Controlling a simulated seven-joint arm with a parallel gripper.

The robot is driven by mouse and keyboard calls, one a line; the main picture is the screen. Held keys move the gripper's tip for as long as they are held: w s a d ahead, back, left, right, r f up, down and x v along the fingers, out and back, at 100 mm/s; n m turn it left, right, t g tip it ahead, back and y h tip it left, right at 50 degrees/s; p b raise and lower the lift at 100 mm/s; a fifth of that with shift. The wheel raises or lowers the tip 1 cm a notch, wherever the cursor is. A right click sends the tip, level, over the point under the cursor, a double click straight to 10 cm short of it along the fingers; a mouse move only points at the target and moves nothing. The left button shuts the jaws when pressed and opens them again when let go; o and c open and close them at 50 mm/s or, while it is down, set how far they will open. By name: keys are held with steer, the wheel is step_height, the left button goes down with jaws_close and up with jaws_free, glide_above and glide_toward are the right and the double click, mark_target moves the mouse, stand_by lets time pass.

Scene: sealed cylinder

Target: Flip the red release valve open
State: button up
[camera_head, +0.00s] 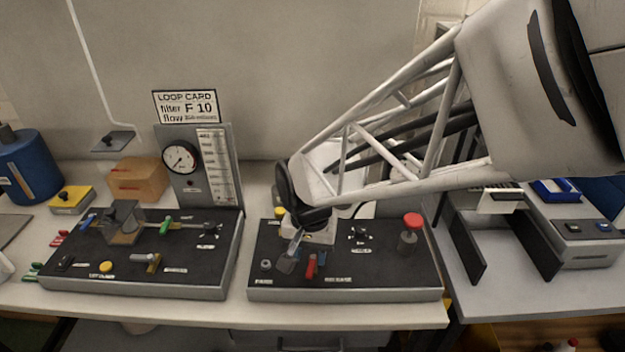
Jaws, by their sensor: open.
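The red release valve (311,265) is a small red lever on the black top of the right-hand panel (390,270), just left of the "RELEASE" label. It stands roughly upright in the picture. My gripper (291,254) reaches down from the upper right, with its fingers just left of the red lever and slightly above it in the picture. The gripper is open, and I see nothing between its fingers. Whether a finger touches the lever is too small to tell. My gripper's body and arm hide the panel's back left part.
A red-topped knob (412,222) stands at the panel's right. The left panel (130,270) carries a green lever (166,225) and a yellow button (106,266). A gauge board (198,165) stands behind it. A gap separates the panels. Grey equipment (590,228) stands at the right.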

mark_target(310, 269)
steer(key=shift+f, duration=2.1)
jaws_close()
